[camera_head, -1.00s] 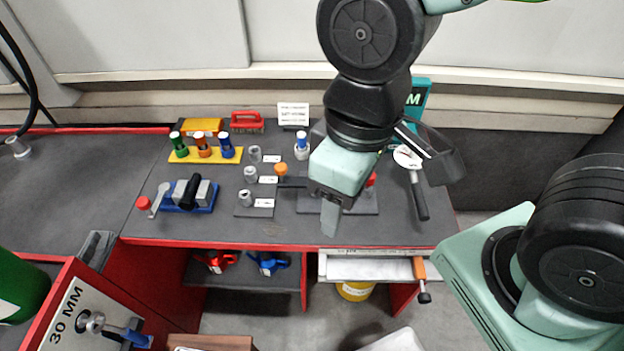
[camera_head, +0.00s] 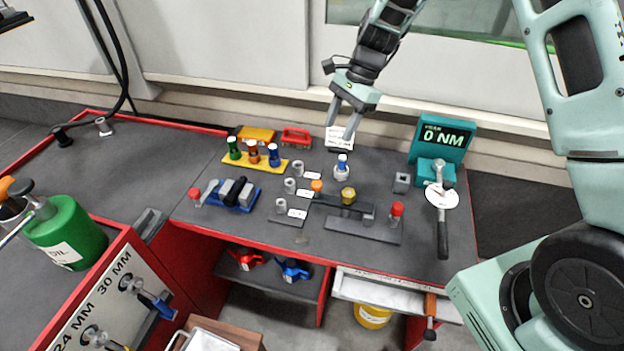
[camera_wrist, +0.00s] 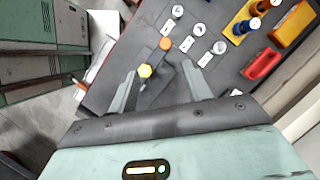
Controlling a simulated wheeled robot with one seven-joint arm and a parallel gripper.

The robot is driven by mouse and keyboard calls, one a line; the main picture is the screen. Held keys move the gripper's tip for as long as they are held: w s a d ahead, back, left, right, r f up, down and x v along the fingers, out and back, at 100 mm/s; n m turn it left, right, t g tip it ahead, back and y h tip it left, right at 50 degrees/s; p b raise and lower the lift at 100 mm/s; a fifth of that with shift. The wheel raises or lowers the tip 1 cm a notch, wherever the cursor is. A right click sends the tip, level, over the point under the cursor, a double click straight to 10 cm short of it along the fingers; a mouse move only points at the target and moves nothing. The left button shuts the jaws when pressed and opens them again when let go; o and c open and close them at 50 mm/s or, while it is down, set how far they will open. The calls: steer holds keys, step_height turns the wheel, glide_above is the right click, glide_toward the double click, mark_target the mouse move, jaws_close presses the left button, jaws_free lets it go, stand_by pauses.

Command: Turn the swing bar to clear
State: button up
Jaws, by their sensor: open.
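The swing bar (camera_head: 332,202) is a dark flat bar on the workbench. An orange knob (camera_head: 316,185) stands at its left end, and its right end has a small raised block. A yellow hex head (camera_head: 348,195) stands close behind the bar, above a dark plate (camera_head: 365,231) with a red-topped post (camera_head: 396,210). My gripper (camera_head: 341,124) is open and empty, above the back of the bench, apart from the bar. In the wrist view the orange knob (camera_wrist: 165,44) and yellow hex head (camera_wrist: 145,71) appear between or just beyond my open fingers (camera_wrist: 160,72); the bar is hard to separate from the dark surfaces there.
A blue-white bottle (camera_head: 341,168) stands behind the hex head. Small metal sockets (camera_head: 290,185) stand left of the knob. A teal torque display (camera_head: 440,140) reads 0 NM, with a dial wrench (camera_head: 441,200) before it. A yellow rack (camera_head: 255,160) is at back left.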

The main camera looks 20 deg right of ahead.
mark_target(317, 183)
steer(key=shift+m, duration=0.5)
steer(key=p+x, duration=0.1)
steer(key=x, duration=0.5)
steer(key=w+p+x, duration=0.1)
steer(key=x, duration=0.4)
steer(key=d+p+x, duration=0.1)
steer(key=p+x, duration=0.1)
steer(key=x, duration=0.4)
steer(key=shift+w+f, duration=0.15)
steer(key=shift+f, duration=0.45)
jaws_close()
